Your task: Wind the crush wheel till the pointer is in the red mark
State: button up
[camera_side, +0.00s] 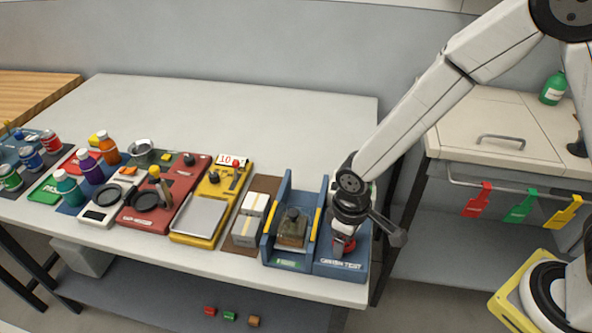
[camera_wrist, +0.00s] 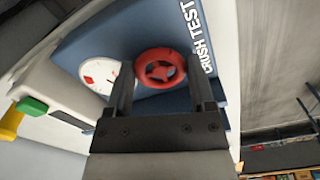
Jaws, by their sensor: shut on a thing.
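The crush tester is a blue block lettered CRUSH TEST (camera_side: 341,266) at the right end of the bench. Its red crush wheel (camera_wrist: 160,68) lies between the two fingers of my gripper (camera_wrist: 158,78) in the wrist view, and the gripper is shut on it. In the side view my gripper (camera_side: 345,226) is over the tester, and only a bit of red wheel (camera_side: 342,244) shows below it. The white dial (camera_wrist: 99,70) is left of the wheel, with a red mark (camera_wrist: 88,79). The left finger covers part of the dial; I cannot read the pointer clearly.
A blue stand with yellow strips (camera_side: 291,232) is close on the tester's left. Further left are a yellow scale (camera_side: 208,208), bottles and other stations. The bench's right edge is near. Red, green and yellow tags (camera_side: 521,206) hang on the cabinet at right.

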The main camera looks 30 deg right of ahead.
dwell(0.3)
jog(key=o, duration=1.2)
jog(key=shift+r, duration=0.1)
jog(key=shift+r, duration=3.8)
jog(key=s+d+m+t, duration=0.1)
jog(key=d, duration=0.4)
jog(key=s+d+r+m, duration=0.1)
jog(key=s+d+m, duration=0.1)
jog(key=d, duration=0.3)
jog(key=s+d+m+t, duration=0.1)
jog(key=d+m, duration=0.1)
jog(key=d, duration=0.3)
jog(key=shift+s+d+r+t, duration=0.25)
jog(key=shift+s+d+t, duration=0.05)
